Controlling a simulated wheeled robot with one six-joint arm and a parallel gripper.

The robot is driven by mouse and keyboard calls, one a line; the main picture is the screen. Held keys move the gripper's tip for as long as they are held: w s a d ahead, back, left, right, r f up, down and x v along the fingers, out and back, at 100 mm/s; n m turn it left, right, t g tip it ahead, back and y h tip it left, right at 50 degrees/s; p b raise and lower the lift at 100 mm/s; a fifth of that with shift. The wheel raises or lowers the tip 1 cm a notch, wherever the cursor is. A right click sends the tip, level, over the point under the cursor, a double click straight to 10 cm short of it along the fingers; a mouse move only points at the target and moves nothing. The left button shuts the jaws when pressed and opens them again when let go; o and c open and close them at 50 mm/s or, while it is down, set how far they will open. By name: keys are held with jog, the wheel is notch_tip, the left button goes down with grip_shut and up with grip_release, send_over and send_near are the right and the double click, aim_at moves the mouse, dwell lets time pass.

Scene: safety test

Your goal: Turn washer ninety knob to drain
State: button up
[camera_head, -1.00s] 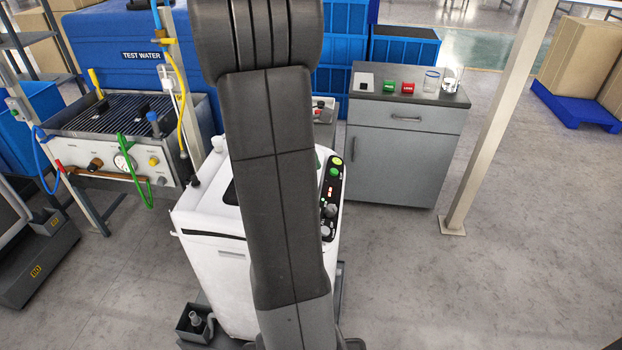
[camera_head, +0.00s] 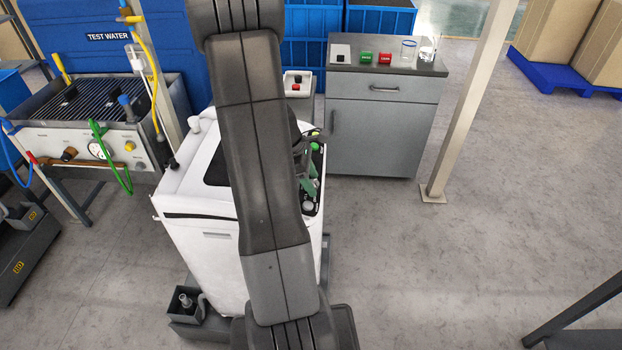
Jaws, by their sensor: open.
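The white washer (camera_head: 206,258) stands in the middle, partly hidden behind my arm. Its dark control panel (camera_head: 318,160) runs along the right side of its top. A grey knob (camera_head: 308,204) shows at the panel's near end; the panel's other knob and its display are covered. My gripper (camera_head: 312,188) shows only in part, with green fingers over the panel just beyond that knob. It is open. I cannot tell whether it touches a knob or which way the knobs point.
A grey cabinet (camera_head: 370,130) with small buttons and glasses on top stands behind to the right, beside a pale post (camera_head: 466,110). A test bench (camera_head: 95,135) with hoses is at the left.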

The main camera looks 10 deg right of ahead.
jog(key=shift+f, duration=0.15)
jog(key=shift+c, duration=0.4)
jog(key=c, duration=0.9)
